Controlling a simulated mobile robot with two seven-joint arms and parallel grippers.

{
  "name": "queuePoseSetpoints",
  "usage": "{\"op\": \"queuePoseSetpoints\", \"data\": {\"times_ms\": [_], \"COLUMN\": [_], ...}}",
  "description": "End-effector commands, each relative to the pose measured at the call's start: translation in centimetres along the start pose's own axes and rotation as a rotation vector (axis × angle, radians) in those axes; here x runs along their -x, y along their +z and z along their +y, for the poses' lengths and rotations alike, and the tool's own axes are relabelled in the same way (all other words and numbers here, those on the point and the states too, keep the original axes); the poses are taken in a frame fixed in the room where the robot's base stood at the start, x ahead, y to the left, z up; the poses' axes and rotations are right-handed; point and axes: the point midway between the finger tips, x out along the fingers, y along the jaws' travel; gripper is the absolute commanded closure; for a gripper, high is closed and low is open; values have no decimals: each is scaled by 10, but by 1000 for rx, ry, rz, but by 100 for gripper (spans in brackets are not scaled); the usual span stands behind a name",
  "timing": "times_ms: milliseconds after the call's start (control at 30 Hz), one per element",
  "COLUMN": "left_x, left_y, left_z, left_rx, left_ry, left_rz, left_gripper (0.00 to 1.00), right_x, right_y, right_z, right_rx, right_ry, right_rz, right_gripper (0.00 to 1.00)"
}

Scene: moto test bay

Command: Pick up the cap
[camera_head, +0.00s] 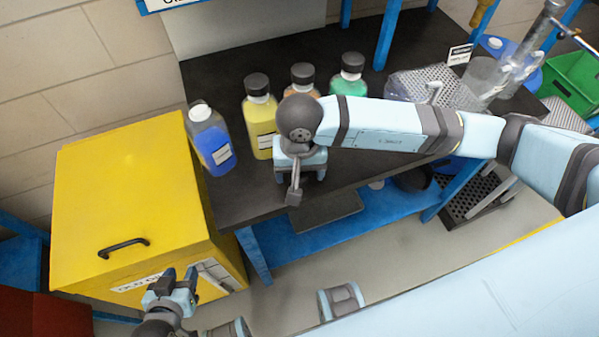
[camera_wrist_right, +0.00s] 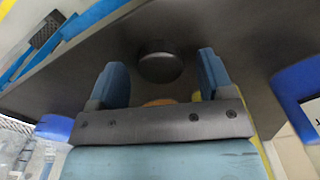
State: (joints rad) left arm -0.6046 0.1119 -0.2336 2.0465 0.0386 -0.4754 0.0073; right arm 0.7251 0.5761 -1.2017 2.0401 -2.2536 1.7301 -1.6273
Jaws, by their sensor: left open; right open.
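The cap (camera_wrist_right: 160,62) is dark and round and rests on the black bench top (camera_wrist_right: 110,50) in the right wrist view. It appears between and just beyond the fingertips of my right gripper (camera_wrist_right: 165,75), apart from both fingers. My right gripper also shows over the bench in the head view (camera_head: 301,172), open and empty, and the arm and gripper hide the cap there. My left gripper (camera_head: 172,285) is open and empty at the lower left, in front of the yellow cabinet.
A blue bottle (camera_head: 213,147), a yellow bottle (camera_head: 260,122), an orange bottle (camera_head: 303,77) and a green bottle (camera_head: 349,80) stand near my right gripper. The yellow cabinet (camera_head: 125,200) adjoins the bench's left. A perforated metal stand (camera_head: 440,85) is at the right.

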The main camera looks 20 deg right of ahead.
Motion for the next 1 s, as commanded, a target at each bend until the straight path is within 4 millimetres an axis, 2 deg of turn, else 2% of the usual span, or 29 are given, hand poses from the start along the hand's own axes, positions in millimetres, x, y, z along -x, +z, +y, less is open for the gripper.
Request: {"op": "queuePoseSetpoints", "data": {"times_ms": [100, 300, 533, 1000], "left_x": [0, 0, 1, 1], "left_y": [1, 2, 3, 2], "left_z": [1, 0, -3, -4], "left_rx": [1, -2, -13, -11], "left_ry": [1, 1, 1, -1], "left_rz": [-1, -2, -5, -3], "left_gripper": [57, 57, 57, 57], "right_x": [-7, -7, -7, -2], "right_y": [0, 0, 0, 0], "right_z": [0, 0, 0, 0], "right_rx": [1, 1, 1, 1], "right_ry": [-1, -1, -1, -2], "right_rz": [0, 1, 1, 2], "right_gripper": [26, 26, 78, 79]}}
